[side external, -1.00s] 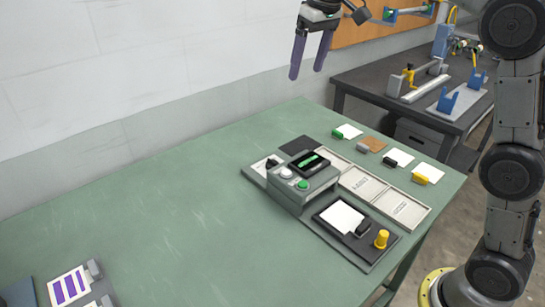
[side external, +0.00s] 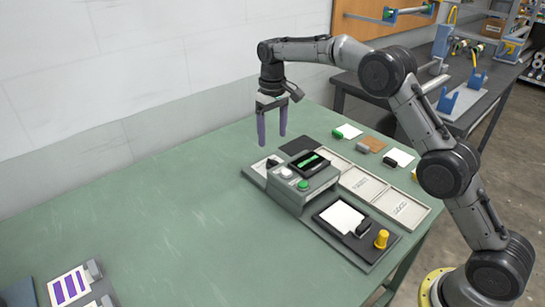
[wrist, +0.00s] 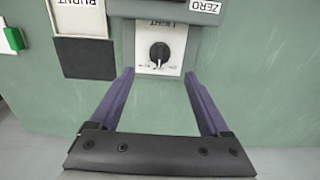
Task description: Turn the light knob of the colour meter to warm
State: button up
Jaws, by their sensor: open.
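The colour meter (side external: 318,186) is a grey-green box with a dark display, a white button and a green button on the green table. Its black light knob (side external: 271,163) sits on a pale plate at the meter's left end. In the wrist view the knob (wrist: 159,52) shows on a white plate marked LIGHT, upside down; I cannot read which setting it points to. My gripper (side external: 272,139) is open and empty, pointing down above the knob, apart from it. In the wrist view its purple fingers (wrist: 159,75) lie left and right of the knob's plate.
A dark square pad (side external: 299,145) lies behind the meter. Labelled trays (side external: 362,183) lie to its right, with a dark board (side external: 368,251) holding a white card and yellow knob in front. Coloured clips with cards line the back edge. The table's left middle is clear.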

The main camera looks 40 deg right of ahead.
aim_at(272, 160)
notch_tip(272, 160, down, 8)
jog(key=shift+f, duration=0.2)
grip_shut()
dwell(0.5)
